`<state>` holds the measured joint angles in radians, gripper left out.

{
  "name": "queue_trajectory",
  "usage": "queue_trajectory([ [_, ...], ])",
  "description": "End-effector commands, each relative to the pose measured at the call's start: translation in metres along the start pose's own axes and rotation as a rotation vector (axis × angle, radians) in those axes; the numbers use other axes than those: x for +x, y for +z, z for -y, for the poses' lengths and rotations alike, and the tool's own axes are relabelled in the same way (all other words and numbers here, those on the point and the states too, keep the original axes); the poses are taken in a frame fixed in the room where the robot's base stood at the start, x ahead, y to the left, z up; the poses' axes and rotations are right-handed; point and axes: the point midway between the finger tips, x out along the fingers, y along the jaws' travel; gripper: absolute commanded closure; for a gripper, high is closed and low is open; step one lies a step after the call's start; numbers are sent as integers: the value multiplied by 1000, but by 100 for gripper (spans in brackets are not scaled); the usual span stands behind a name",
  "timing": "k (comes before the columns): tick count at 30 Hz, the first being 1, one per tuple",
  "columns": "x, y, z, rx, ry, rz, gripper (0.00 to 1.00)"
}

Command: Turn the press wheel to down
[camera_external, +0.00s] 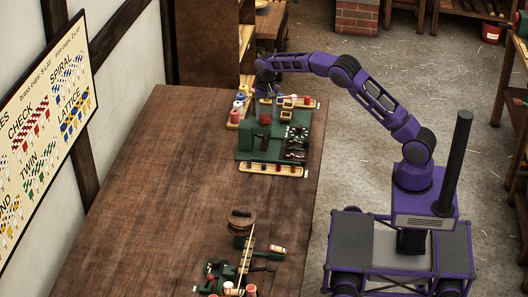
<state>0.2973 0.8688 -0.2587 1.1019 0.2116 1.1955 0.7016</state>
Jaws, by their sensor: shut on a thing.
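A green machine (250,147) stands on the long wooden table, near its right edge. A dark, round, wheel-like part (298,132) shows on its right side; I cannot tell for sure if this is the press wheel. My purple arm reaches in from the right, and my gripper (265,90) points down at the back of the machine. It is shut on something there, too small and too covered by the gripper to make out. The setting of the press wheel cannot be read from this view.
Red and white spools (236,115) stand left of the gripper. A yellow strip (270,169) lies along the machine's front. A second green device (225,272) with a brown round top (241,221) stands at the table's near end. The table's left middle (150,190) is bare.

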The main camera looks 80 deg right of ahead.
Motion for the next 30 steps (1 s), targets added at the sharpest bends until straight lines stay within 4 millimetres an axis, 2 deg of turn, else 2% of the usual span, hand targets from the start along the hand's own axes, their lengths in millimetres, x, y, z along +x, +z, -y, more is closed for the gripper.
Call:
queue_trajectory([
  [15,0,0,0,391,-1,0,94],
  [30,0,0,0,502,-1,-1,94],
])
